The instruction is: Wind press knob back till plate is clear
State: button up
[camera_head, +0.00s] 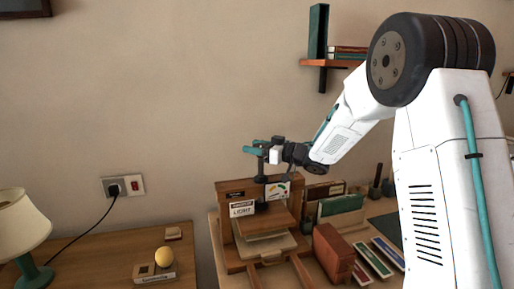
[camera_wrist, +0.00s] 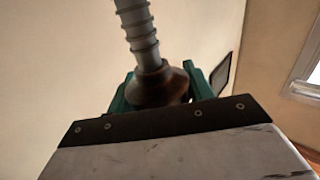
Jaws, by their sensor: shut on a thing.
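The wooden press (camera_head: 233,190) stands on the table in the head view, with a pale plate or board (camera_head: 265,246) low in its frame. A grey threaded screw (camera_wrist: 140,28) shows in the wrist view, joined to a brown rounded knob (camera_wrist: 158,84). My gripper (camera_head: 255,147) is above the press, at the top of its screw. Its green fingers lie on both sides of the knob in the wrist view and are shut on it. The gap under the plate is too small to judge.
A red-brown box (camera_head: 333,252) stands right of the press, with several flat books (camera_head: 378,258) beside it. Upright books or cards (camera_head: 340,205) stand behind. A wall shelf (camera_head: 328,63) is above right.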

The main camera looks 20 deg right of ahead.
jog(key=shift+s+a+f+n+g+y, duration=0.1)
jog(key=shift+n+g+y, duration=0.65)
jog(key=shift+g, duration=0.2)
jog(key=shift+s+f+n+g+y, duration=0.1)
jog(key=shift+n+g+y, duration=0.6)
jog(key=shift+g, duration=0.25)
jog(key=shift+g, duration=0.3)
jog(key=o, duration=0.9)
jog(key=shift+c, duration=0.2)
jog(key=shift+o, duration=0.5)
jog(key=shift+r, duration=0.1)
jog(key=v, duration=0.7)
jog(key=shift+s+d, duration=0.25)
jog(key=shift+d, duration=0.1)
